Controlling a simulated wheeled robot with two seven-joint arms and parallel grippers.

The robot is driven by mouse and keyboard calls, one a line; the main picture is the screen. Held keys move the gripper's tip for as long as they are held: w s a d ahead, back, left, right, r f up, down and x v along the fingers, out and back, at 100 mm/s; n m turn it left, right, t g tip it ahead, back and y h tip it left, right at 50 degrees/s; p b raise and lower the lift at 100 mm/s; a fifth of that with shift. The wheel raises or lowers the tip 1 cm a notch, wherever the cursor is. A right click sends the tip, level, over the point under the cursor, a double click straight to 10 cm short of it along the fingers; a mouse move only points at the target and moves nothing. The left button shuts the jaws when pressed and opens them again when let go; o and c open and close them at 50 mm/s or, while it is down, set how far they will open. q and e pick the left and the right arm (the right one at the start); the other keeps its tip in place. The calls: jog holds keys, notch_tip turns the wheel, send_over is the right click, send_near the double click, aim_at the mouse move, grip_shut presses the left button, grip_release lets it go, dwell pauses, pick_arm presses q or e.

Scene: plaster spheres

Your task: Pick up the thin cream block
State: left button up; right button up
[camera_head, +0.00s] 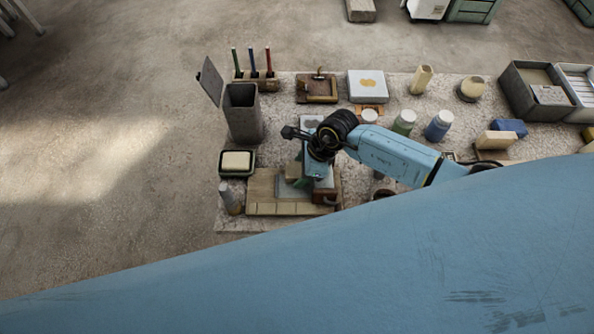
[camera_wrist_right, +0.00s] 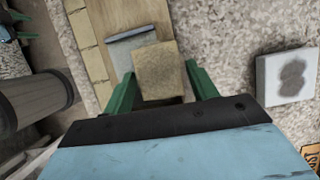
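A tan-cream block (camera_wrist_right: 157,68) lies between and just beyond the fingertips of my right gripper (camera_wrist_right: 160,72) in the right wrist view. Its two green fingers stand apart, one on each side of the block; whether they touch it is hard to tell. In the head view my right gripper (camera_head: 299,172) hangs over the wooden board (camera_head: 262,186), and its arm hides most of that block.
A cream block lies in a dark tray (camera_head: 237,172); another cream block (camera_head: 495,140) lies at right. A tall grey container (camera_head: 243,115) stands behind the tray. Bottles (camera_head: 404,122) and a white box (camera_head: 367,84) stand nearby. A grey bottle (camera_head: 229,196) stands at front left.

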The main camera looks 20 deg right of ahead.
jog(key=c, duration=0.8)
